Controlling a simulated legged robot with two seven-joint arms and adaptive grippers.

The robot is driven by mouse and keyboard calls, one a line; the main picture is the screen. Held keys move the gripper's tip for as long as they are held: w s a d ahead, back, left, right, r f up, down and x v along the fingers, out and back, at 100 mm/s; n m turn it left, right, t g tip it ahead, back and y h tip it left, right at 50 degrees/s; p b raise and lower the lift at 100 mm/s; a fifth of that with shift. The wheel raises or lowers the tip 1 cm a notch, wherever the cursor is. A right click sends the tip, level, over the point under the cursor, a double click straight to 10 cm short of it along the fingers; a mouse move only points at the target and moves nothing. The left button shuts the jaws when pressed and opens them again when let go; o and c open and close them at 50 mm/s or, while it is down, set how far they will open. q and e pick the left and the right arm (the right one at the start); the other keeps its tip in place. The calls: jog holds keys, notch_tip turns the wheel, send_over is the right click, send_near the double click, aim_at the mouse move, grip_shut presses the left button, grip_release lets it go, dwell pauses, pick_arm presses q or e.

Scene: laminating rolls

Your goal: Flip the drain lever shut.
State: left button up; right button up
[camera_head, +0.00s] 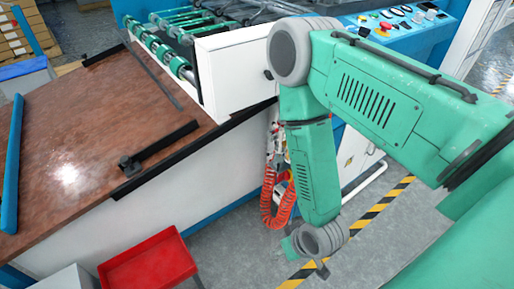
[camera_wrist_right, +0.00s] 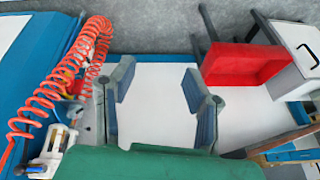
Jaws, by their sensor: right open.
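I cannot make out the drain lever clearly in either view. In the right wrist view, a clear-bowled air unit (camera_wrist_right: 45,152) with white and blue parts is at the lower left, and a small red and yellow part (camera_wrist_right: 72,82) is above it, partly behind the hose. In the head view these fittings (camera_head: 278,145) are partly covered by my right arm. My right gripper (camera_wrist_right: 156,82) is open and empty, with the machine's white side panel between its fingers. It is to the right of the fittings in the wrist view, apart from them. My left gripper is not in view.
A red coiled hose (camera_head: 279,205) hangs beside my right forearm; it also crosses the left of the wrist view (camera_wrist_right: 70,65). A red tray (camera_head: 148,265) stands at the lower left. The brown table (camera_head: 70,130) is at left. Striped floor tape (camera_head: 370,220) crosses open floor.

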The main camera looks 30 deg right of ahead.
jog(key=w+f+m+t+b, duration=0.2)
jog(key=w+f+t, duration=0.25)
jog(key=w, duration=0.35)
jog(key=m+t+h+b, duration=0.6)
jog(key=m+t+h, duration=0.1)
jog(key=m+t, duration=0.1)
send_near(269, 155)
jog(key=shift+f+b+x, duration=0.15)
jog(key=shift+b+x, duration=0.9)
jog(key=shift+x, duration=1.6)
jog(key=shift+f+b+x, duration=0.2)
jog(key=shift+b+x, duration=0.85)
jog(key=shift+x, duration=1.65)
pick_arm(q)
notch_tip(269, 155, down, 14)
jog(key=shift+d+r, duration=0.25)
pick_arm(e)
jog(key=shift+d, duration=0.1)
jog(key=shift+c, duration=0.4)
